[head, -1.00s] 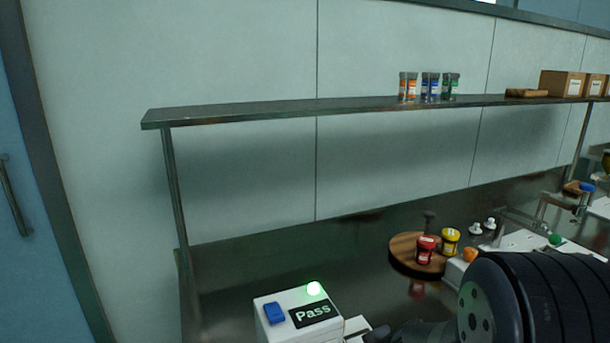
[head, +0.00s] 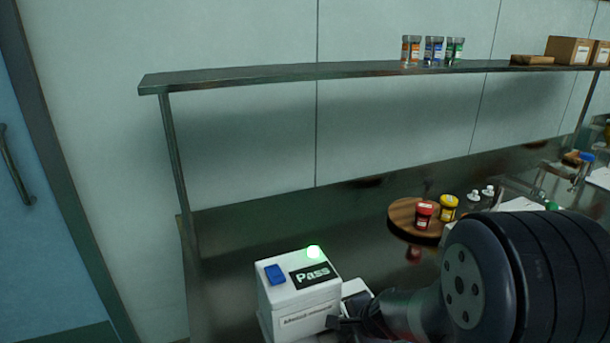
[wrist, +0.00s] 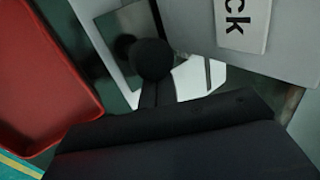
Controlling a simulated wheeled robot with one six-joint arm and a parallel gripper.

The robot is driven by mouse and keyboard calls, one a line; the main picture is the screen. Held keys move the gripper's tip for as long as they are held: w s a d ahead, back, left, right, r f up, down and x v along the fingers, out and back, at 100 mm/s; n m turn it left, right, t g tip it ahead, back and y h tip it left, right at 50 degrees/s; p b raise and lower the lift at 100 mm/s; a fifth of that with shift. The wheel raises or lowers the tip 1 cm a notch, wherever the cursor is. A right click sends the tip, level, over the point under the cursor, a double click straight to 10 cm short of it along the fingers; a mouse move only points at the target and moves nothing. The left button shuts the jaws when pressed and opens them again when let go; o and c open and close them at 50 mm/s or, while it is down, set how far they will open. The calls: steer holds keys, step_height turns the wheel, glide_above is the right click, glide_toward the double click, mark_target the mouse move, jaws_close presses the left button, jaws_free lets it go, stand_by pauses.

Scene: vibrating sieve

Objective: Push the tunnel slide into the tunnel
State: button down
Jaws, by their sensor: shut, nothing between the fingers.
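A white box (head: 300,303) with a "Pass" display, a lit green lamp and a blue button stands at the bottom centre of the head view. It looks like the tunnel's housing; its opening is not visible. A small white piece (head: 355,288) by its right side may be the tunnel slide, mostly hidden by my arm. My gripper (head: 338,323) is shut and empty at the box's lower right; contact cannot be told. In the wrist view, its dark rounded end (wrist: 150,60) lies over a white-edged grey panel (wrist: 112,22), possibly the slide.
A red tray (wrist: 45,80) lies at left in the wrist view, and a pale lettered block (wrist: 285,45) at upper right. A round wooden board (head: 400,213) carries red and yellow jars. A shelf (head: 250,80) spans the back. The counter left of the board is clear.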

mark_target(343, 332)
steer(key=shift+s+a+p, duration=0.2)
steer(key=shift+s+a, duration=0.2)
steer(key=shift+a, duration=0.45)
steer(key=shift+s+a+p, duration=0.2)
steer(key=shift+s+a, duration=0.15)
steer(key=shift+a, duration=0.5)
steer(key=shift+d, duration=0.1)
steer(key=shift+w, duration=0.1)
steer(key=shift+w+d, duration=0.2)
steer(key=shift+d, duration=0.3)
steer(key=shift+r, duration=0.1)
steer(key=p+v, duration=0.5)
steer(key=v, duration=0.4)
